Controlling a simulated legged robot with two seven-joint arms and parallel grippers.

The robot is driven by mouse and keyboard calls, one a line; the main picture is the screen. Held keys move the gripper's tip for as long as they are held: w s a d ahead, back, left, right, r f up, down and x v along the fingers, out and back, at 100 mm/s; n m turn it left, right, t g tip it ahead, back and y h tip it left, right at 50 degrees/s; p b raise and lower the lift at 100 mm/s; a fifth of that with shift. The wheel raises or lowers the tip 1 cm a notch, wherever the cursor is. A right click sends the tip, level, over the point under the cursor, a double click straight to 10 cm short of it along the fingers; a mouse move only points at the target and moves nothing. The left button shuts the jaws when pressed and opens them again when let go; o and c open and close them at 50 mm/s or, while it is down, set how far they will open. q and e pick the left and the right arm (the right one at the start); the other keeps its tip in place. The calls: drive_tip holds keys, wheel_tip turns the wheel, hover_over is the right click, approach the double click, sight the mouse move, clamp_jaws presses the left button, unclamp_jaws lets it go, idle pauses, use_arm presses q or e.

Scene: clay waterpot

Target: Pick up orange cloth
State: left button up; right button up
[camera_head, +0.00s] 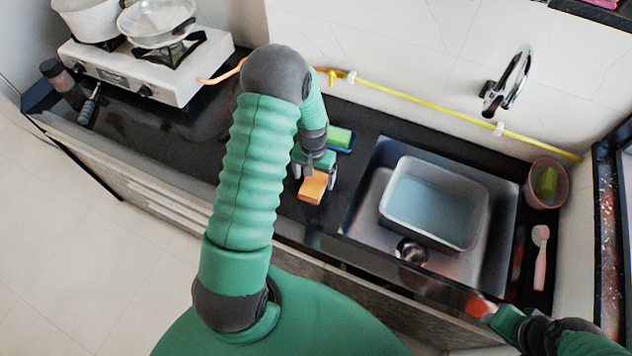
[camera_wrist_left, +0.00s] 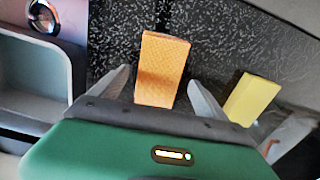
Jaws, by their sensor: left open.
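The orange cloth (camera_head: 313,187) is a small, thick rectangular block lying on the dark counter, left of the sink. My left gripper (camera_head: 316,178) is over it in the head view, with its fingers apart. In the left wrist view the orange cloth (camera_wrist_left: 161,70) lies between the two open fingers (camera_wrist_left: 158,92), not visibly gripped.
A yellow-green sponge (camera_head: 341,138) lies just behind the cloth; it also shows in the wrist view (camera_wrist_left: 250,98). The sink (camera_head: 362,205) holds a grey basin (camera_head: 437,200). A stove (camera_head: 150,70) with pans stands at the left. A pink cup (camera_head: 560,185) and brush (camera_head: 540,260) are at the right.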

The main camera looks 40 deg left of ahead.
use_arm(q)
drive_tip(key=shift+s+d+f, duration=0.1)
drive_tip(key=shift+d+f, duration=0.15)
drive_tip(key=shift+f, duration=0.5)
drive_tip(key=shift+d, duration=0.15)
drive_tip(key=shift+w, duration=0.2)
drive_tip(key=c, duration=0.5)
drive_tip(key=shift+s+a, duration=0.15)
drive_tip(key=shift+a, duration=0.1)
drive_tip(key=c, duration=0.7)
drive_tip(key=shift+d, duration=0.1)
drive_tip(key=shift+c, duration=1.2)
use_arm(e)
drive_tip(key=shift+s+d, duration=0.1)
drive_tip(key=shift+d, duration=0.15)
